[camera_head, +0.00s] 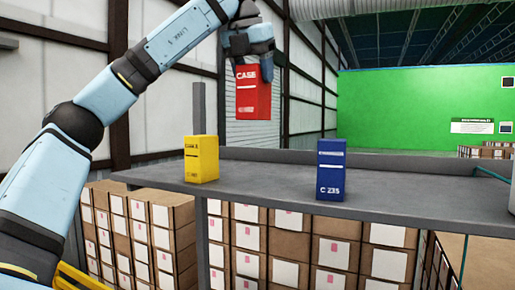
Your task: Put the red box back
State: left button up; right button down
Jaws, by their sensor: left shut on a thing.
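A red box (254,98) marked "CASE" hangs in the air above the grey shelf (262,196), near the picture's top middle. My left gripper (253,60) points down and is shut on the top of the red box. The box looks nearly upright with a slight tilt. Its underside is clear of the shelf, above the space between a yellow box and a blue box. My right gripper is not in view.
The yellow box (202,160) stands upright on the left of the shelf. The blue box (330,170) stands upright right of the middle. The shelf between them is bare. A grey post (199,108) rises behind the yellow box. Stacked cartons (290,245) fill the space below.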

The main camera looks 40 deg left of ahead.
aim_at(246, 96)
pick_arm(q)
jog(key=f, duration=0.9)
jog(key=shift+w+a+f, duration=0.1)
jog(key=shift+w+f, duration=0.05)
jog(key=shift+w, duration=0.2)
jog(key=shift+f, duration=2.55)
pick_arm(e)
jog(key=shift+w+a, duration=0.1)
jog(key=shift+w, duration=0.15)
pick_arm(q)
jog(key=shift+s+f, duration=0.1)
jog(key=o, duration=1)
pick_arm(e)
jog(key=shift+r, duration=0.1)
pick_arm(q)
jog(key=v, duration=1.2)
